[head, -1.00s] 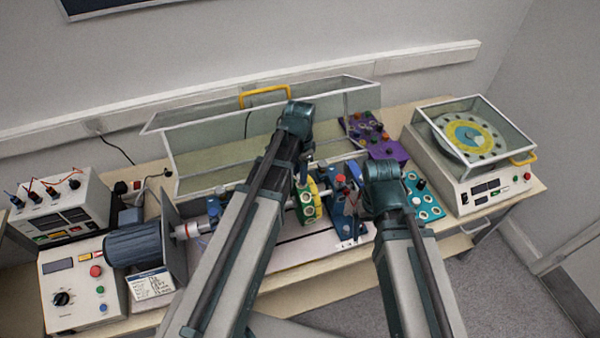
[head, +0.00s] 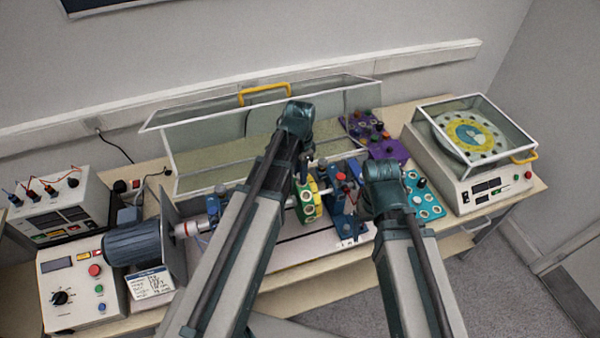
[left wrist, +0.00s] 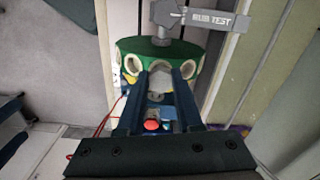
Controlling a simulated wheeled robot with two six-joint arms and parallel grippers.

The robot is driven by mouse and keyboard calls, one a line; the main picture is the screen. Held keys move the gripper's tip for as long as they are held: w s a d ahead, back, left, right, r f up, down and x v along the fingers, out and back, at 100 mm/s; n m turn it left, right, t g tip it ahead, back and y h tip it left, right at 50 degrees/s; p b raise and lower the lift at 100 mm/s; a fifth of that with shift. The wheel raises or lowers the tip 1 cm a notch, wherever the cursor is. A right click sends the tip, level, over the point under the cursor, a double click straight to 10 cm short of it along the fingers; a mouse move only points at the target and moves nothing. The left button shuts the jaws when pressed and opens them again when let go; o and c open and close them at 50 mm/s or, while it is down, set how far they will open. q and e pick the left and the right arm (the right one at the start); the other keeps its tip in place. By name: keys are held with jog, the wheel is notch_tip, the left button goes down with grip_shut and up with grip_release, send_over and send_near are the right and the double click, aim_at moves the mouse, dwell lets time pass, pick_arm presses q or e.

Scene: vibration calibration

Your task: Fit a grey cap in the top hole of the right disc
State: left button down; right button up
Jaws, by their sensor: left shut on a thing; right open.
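The right disc (head: 307,205), green and yellow with pale-ringed holes in its rim, sits on the shaft of the bench rig. The left wrist view shows its green rim (left wrist: 127,53) close up. My left gripper (left wrist: 160,80) is above the rim at its top hole. It is shut on a pale grey piece, which looks like the grey cap (left wrist: 160,76); the fingers partly hide it and the hole, so I cannot tell how deep it sits. My right gripper (head: 382,205) is open beside the teal tray (head: 410,181); its fingertips are mostly hidden.
Blue bearing stands (head: 345,222) flank the disc. A clear guard with a yellow handle (head: 265,95) stands open behind. A purple tray (head: 392,152) with coloured knobs lies behind right. A motor (head: 140,243) is at left, a covered balance unit (head: 480,190) at right.

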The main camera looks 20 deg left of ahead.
pick_arm(q)
jog(key=shift+f+b, duration=0.95)
dwell(0.6)
jog(key=c, duration=0.5)
grip_release()
notch_tip(320, 180, up, 14)
jog(key=p, duration=1.4)
jog(key=shift+f, duration=0.1)
jog(key=s+d+f+n+b, duration=0.1)
jog(key=s+d+f+b, duration=0.2)
jog(key=f+b, duration=0.4)
jog(key=s+d+f+n+b, duration=0.2)
jog(key=s+d+f+b, duration=0.2)
jog(key=s+f+b, duration=0.2)
jog(key=s+d+f+n+y+b, duration=0.1)
jog(key=s+d+f+b, duration=0.3)
jog(key=f+b, duration=0.5)
jog(key=shift+s+f+n+b, duration=0.2)
jog(key=shift+s+n+b, duration=0.2)
jog(key=shift+n, duration=0.2)
